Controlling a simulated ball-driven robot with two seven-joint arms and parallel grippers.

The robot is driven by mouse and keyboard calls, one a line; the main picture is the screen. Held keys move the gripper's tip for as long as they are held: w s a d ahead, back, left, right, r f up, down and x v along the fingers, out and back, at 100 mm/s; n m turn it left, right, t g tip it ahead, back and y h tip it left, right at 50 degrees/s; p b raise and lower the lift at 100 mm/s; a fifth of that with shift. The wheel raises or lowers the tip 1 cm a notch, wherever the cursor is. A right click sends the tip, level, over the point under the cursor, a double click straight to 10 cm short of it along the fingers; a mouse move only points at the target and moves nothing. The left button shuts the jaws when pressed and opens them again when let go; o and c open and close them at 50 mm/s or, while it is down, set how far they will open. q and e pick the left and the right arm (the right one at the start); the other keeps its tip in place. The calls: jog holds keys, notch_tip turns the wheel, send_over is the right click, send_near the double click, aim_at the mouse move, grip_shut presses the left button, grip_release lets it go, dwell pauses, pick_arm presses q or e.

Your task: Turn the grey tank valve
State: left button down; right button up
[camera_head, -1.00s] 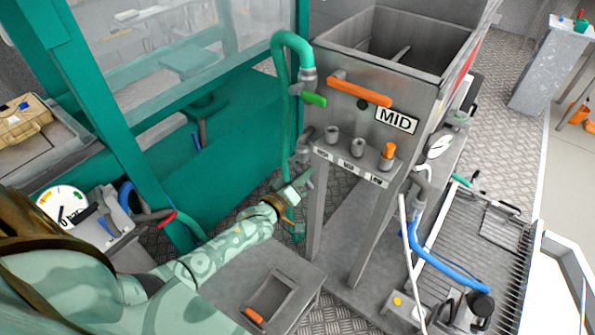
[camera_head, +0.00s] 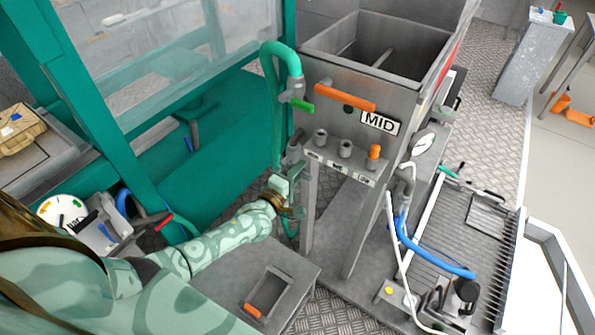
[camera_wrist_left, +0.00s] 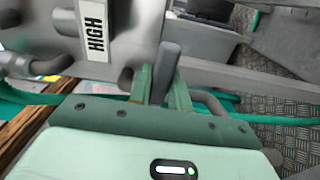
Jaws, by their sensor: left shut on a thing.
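The tank (camera_head: 340,110) is a grey metal box on legs with an open top and a MID label. In the left wrist view, a grey valve handle (camera_wrist_left: 167,65) stands up between the fingers of my left gripper (camera_wrist_left: 160,88), which is shut on it. In the head view, my left gripper (camera_head: 292,188) is at the tank's left front leg, below the grey pipe fitting (camera_head: 294,146). The handle itself is hard to make out there. The wrist view shows a HIGH label (camera_wrist_left: 95,28) beside it. My right gripper is not in view.
An orange lever (camera_head: 345,97) and a green handle (camera_head: 302,106) are above on the tank. A green hose (camera_head: 275,130) runs down close to my left gripper. A grey box (camera_head: 235,290) stands below my forearm. A ribbed tray (camera_head: 450,235) is at right.

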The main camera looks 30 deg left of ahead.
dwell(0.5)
pick_arm(q)
jog(key=c, duration=1.3)
grip_release()
jog(key=s+a+p, duration=0.1)
jog(key=s+p, duration=0.1)
jog(key=s, duration=1.4)
jog(key=shift+s+a, duration=0.15)
jog(key=shift+a, duration=0.05)
